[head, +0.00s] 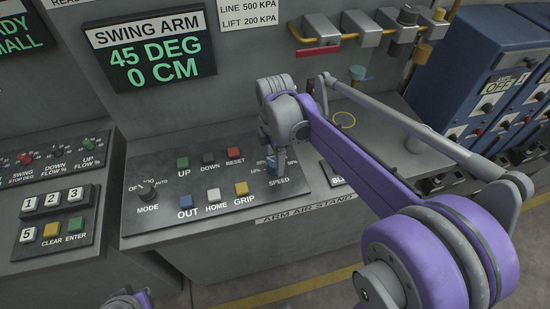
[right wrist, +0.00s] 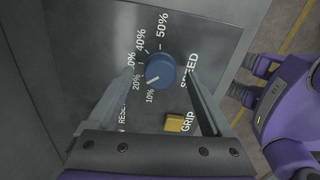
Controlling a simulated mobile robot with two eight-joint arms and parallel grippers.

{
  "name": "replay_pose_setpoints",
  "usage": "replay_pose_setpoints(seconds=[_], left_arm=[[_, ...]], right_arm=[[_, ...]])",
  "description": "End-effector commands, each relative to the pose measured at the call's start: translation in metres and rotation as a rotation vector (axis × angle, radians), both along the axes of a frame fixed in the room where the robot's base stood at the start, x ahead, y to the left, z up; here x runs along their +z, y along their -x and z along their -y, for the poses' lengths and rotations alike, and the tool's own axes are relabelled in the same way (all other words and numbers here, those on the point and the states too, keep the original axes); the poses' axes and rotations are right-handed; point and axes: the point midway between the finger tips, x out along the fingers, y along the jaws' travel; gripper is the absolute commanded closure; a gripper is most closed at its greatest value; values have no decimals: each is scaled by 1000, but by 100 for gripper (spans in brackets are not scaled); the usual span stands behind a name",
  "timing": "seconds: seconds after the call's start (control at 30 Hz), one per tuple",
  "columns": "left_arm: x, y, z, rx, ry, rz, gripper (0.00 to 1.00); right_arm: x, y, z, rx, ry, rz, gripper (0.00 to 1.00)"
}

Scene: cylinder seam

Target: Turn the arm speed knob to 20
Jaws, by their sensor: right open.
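The arm speed knob (right wrist: 160,72) is round and blue, on the grey panel, with a scale from 10% to 50% around it. Its white mark points to the lower left in the right wrist view, between 10% and 20%. My right gripper (right wrist: 161,80) is open, with one finger on each side of the knob. I cannot tell whether the fingers touch it. In the head view, the right gripper (head: 272,157) is above the SPEED label and partly hides the knob (head: 278,168). The 30% label is partly hidden by a finger.
The yellow GRIP button (head: 241,188) is just left of the knob. HOME (head: 213,195), OUT (head: 185,201) and the MODE knob (head: 147,192) lie farther left. A screen (head: 150,55) reads 45 DEG, 0 CM. Purple and grey parts of mine show at the bottom edge.

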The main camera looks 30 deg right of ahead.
Motion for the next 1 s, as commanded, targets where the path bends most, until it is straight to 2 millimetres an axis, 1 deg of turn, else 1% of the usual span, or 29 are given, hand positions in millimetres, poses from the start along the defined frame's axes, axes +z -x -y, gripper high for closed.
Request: replay_pose_setpoints(seconds=[0.03, 0.3, 0.4, 0.5, 0.67, 1.0], left_arm=[[1, 0, 0, 0, 0, 1, 100], [7, -2, 0, 0, 0, 4, 100], [8, -2, 0, 0, 0, 4, 100], [9, -3, 0, 0, 0, 5, 100], [9, -3, 0, 0, 0, 5, 100], [9, -3, 0, 0, 0, 5, 100]], right_arm=[[9, 0, 0, 0, 0, 0, 16], [64, 0, 0, 0, 0, 0, 16], [80, 0, 0, 0, 0, 0, 16], [91, 0, 0, 0, 0, 0, 16], [98, 0, 0, 0, 0, 0, 16], [98, 0, 0, 0, 0, 0, 16]])
